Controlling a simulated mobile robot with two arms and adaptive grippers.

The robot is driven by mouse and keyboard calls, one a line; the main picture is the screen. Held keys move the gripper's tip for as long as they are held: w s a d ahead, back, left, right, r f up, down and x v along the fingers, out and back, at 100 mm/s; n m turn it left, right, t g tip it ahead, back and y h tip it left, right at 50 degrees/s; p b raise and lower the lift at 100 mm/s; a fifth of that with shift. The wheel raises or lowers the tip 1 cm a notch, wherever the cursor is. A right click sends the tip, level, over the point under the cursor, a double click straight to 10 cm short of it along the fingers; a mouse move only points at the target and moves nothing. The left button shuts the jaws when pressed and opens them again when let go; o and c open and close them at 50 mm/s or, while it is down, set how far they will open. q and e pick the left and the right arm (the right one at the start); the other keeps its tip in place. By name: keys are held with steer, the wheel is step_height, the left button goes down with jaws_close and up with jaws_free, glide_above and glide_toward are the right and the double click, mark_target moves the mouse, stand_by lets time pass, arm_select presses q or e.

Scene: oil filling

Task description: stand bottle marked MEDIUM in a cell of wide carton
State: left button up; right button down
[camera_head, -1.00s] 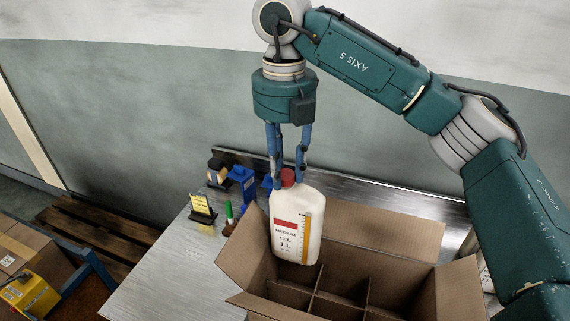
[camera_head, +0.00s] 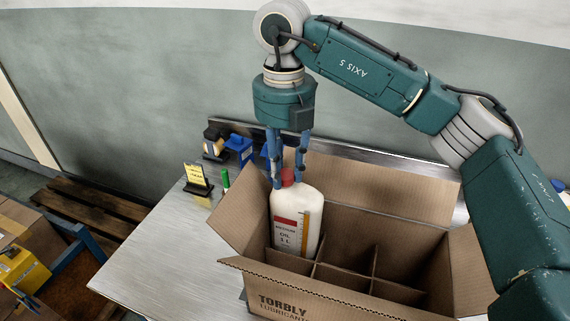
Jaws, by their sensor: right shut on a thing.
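The white bottle marked MEDIUM, OIL 1 L (camera_head: 296,219), has a red cap and a yellow-orange strip on its label. It is upright, with its lower part inside the wide carton (camera_head: 345,292), in the far-left cell; its base is hidden by dividers. My right gripper (camera_head: 287,178) points down and is shut on the bottle at its red cap. The carton is open, with flaps spread and brown dividers forming several cells; the other cells I can see into look empty.
The carton stands on a metal table (camera_head: 160,254). A yellow note holder (camera_head: 198,178), a green-capped item (camera_head: 225,180) and a blue device (camera_head: 240,150) stand left behind it. A yellow tool (camera_head: 22,272) lies far left. The table's left part is clear.

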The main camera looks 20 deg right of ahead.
mark_target(285, 195)
steer(key=shift+f+b, duration=2.55)
steer(key=shift+f, duration=1.15)
steer(key=shift+f+b, duration=1.35)
steer(key=shift+f, duration=0.4)
steer(key=c, duration=1.3)
jaws_free()
steer(key=shift+s, duration=0.1)
